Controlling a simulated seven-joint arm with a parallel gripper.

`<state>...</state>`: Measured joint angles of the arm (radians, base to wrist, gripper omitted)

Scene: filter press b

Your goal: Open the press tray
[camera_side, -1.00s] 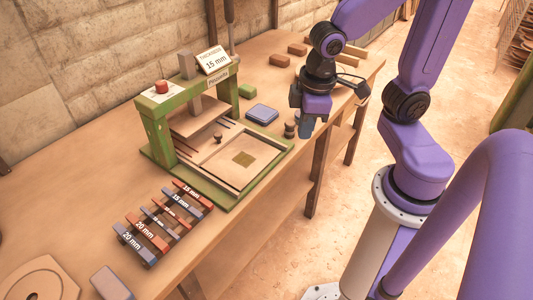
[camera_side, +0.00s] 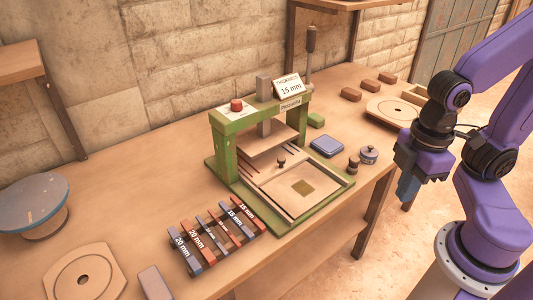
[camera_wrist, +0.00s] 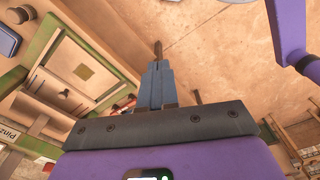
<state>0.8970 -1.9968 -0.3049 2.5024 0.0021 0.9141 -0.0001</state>
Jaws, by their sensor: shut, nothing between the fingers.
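The green press (camera_side: 222,150) stands on the table with its flat wooden bed (camera_side: 300,187) toward the front. The bed carries a small olive square (camera_side: 303,187). A dark round knob (camera_side: 281,162) stands at the bed's back edge, under the press head; it also shows in the wrist view (camera_wrist: 65,93). I cannot tell exactly where the tray's edges lie. My gripper (camera_side: 407,188) is right of the press, beyond the table's front edge, pointing down and touching nothing. Its blue fingers are together and empty in the wrist view (camera_wrist: 157,85).
Labelled spacer bars (camera_side: 215,235) lie left of the bed. A blue pad (camera_side: 326,146), a small dark knobbed piece (camera_side: 353,165) and a lidded jar (camera_side: 369,154) stand on its right. A lever (camera_side: 310,50) rises behind the press. The space around my gripper is free.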

